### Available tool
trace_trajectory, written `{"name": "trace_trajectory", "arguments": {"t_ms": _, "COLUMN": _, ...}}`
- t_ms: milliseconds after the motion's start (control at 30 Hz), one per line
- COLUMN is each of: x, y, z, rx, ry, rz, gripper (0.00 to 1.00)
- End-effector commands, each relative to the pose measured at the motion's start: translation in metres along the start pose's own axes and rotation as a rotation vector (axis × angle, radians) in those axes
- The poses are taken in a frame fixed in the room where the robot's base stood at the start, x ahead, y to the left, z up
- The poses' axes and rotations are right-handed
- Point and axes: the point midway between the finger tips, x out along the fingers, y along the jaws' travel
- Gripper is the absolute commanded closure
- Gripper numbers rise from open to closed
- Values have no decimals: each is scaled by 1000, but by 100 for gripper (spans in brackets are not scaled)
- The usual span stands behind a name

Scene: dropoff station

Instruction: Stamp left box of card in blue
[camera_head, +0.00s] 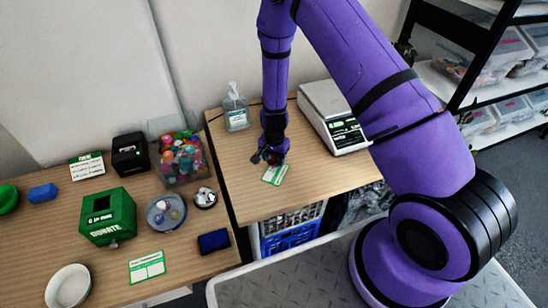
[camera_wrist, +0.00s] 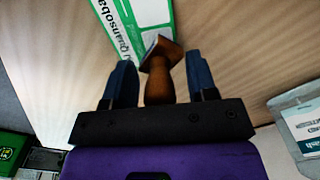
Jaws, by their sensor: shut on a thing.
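My gripper (camera_wrist: 160,75) is shut on a wooden stamp (camera_wrist: 158,88), whose brown handle stands between the two fingers in the wrist view. The stamp's square base is beside the edge of a green-and-white card (camera_wrist: 150,14); I cannot tell if they touch. In the head view my gripper (camera_head: 269,155) is just above this card (camera_head: 275,174) on the right table, and the stamp is hard to make out. A second green-bordered card (camera_head: 147,267) lies on the left table. A dark blue pad (camera_head: 214,241) lies to its right. The boxes on the nearer card are not readable.
A scale (camera_head: 333,116) and a pump bottle (camera_head: 235,108) stand on the right table (camera_head: 245,190). The left table holds a green donation box (camera_head: 108,216), a tub of colourful items (camera_head: 181,158), a round dish (camera_head: 165,212) and a white bowl (camera_head: 68,287).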

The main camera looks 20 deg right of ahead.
Motion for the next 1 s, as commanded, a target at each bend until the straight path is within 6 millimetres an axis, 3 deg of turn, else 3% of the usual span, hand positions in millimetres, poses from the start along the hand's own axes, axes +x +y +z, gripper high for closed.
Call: {"name": "trace_trajectory", "arguments": {"t_ms": 1000, "x": 8, "y": 0, "z": 0, "rx": 0, "ry": 0, "rz": 0, "gripper": 63}}
